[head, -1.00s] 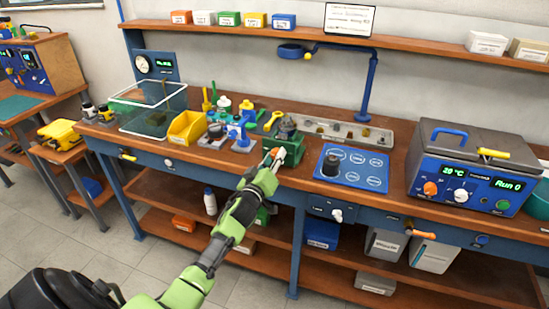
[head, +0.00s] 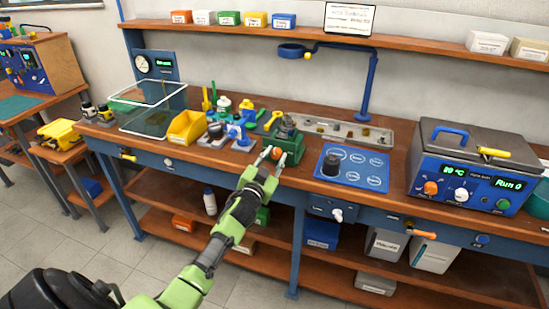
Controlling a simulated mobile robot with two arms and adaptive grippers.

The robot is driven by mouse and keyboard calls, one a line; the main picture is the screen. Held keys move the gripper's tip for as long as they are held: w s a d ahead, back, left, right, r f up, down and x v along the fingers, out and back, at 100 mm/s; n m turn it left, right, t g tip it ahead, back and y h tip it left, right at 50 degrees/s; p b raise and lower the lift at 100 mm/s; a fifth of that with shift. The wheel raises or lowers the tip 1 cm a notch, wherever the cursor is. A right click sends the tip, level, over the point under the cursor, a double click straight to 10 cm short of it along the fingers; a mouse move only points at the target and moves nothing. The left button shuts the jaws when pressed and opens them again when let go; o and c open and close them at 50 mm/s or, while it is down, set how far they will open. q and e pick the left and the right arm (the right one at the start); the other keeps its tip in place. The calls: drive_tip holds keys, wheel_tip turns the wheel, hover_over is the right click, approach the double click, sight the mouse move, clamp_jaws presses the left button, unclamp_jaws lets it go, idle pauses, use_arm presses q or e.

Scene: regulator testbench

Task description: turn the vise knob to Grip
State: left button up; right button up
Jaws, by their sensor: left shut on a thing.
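The green vise (head: 290,147) stands at the front edge of the workbench, with a grey metal part in its top. Its small orange-red knob (head: 277,153) is on the front face. My left gripper (head: 273,156) reaches up from below, its two fingers on either side of the knob and shut on it. The knob's markings are too small to read, so I cannot tell its setting. My right gripper is not in view.
A blue panel with a black knob (head: 331,165) lies right of the vise. A yellow bin (head: 187,127) and small blue and green fixtures stand to its left. A metal tray (head: 345,133) lies behind. A grey-lidded bath (head: 470,168) stands at right.

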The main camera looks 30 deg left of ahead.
use_arm(q)
drive_tip(key=m, duration=0.5)
drive_tip(key=shift+m, duration=0.4)
drive_tip(key=m+b, duration=0.1)
drive_tip(key=m, duration=0.4)
drive_tip(key=shift+f, duration=0.1)
drive_tip(key=m, duration=0.5)
drive_tip(key=shift+m, duration=2.5)
drive_tip(key=o, duration=1.1)
drive_tip(key=shift+s, duration=0.1)
